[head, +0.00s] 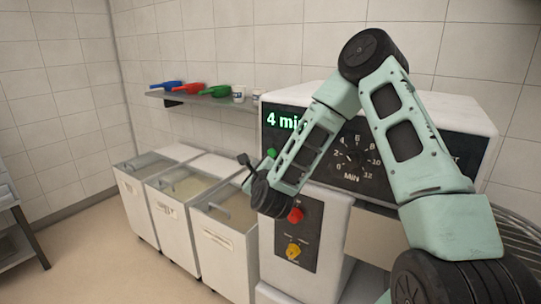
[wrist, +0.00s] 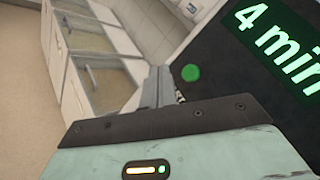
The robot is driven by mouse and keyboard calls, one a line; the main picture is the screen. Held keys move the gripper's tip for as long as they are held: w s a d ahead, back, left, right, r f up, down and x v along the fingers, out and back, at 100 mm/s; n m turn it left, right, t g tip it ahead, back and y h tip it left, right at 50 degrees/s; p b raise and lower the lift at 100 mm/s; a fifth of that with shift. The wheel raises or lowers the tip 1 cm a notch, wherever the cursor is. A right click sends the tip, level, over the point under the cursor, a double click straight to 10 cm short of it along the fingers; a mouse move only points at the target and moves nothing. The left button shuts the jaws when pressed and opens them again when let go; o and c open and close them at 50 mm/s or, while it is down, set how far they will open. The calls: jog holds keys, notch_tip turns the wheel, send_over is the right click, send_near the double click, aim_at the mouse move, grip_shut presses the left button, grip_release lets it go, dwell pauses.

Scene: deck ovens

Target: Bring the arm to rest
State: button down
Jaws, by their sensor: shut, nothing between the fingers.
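My green arm is bent in front of the white machine (head: 322,215), its elbow raised above the machine's top. My gripper (head: 243,160) is at the machine's left front edge, pointing left and up over the white bins. In the wrist view my gripper's fingers (wrist: 160,84) are together with nothing between them. The green button (wrist: 190,73) and the lit "4 min" display (wrist: 272,30) are close by on the dark panel. I cannot tell whether the fingers touch the panel. My forearm hides part of the display and panel in the head view.
Several white bins (head: 222,250) with clear lids stand left of the machine. A wall shelf (head: 205,102) holds blue, red and green scoops and small tubs. A red knob (head: 296,215) and a yellow knob (head: 293,251) stick out below the dial (head: 352,157).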

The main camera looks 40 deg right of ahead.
dwell(0.4)
jog(key=s+a+n+g+y, duration=0.2)
jog(key=a+n+y, duration=0.3)
jog(key=a+n, duration=0.45)
jog(key=s+a+n+g+y, duration=0.25)
jog(key=a+n+y, duration=0.35)
jog(key=a, duration=0.6)
jog(key=s+a+f+n+g, duration=0.1)
jog(key=s+a+n+g, duration=0.4)
jog(key=s+a+n, duration=0.5)
jog(key=s+d+r+n+g+h, duration=0.1)
jog(key=s+d+n+g, duration=0.1)
jog(key=s+n, duration=0.4)
jog(key=s+d+r+n+g+h, duration=0.1)
jog(key=s+n+g, duration=0.3)
jog(key=s, duration=1.3)
jog(key=d+n+h, duration=0.1)
jog(key=n, duration=0.2)
jog(key=shift+d+r, duration=0.2)
jog(key=shift+d, duration=0.1)
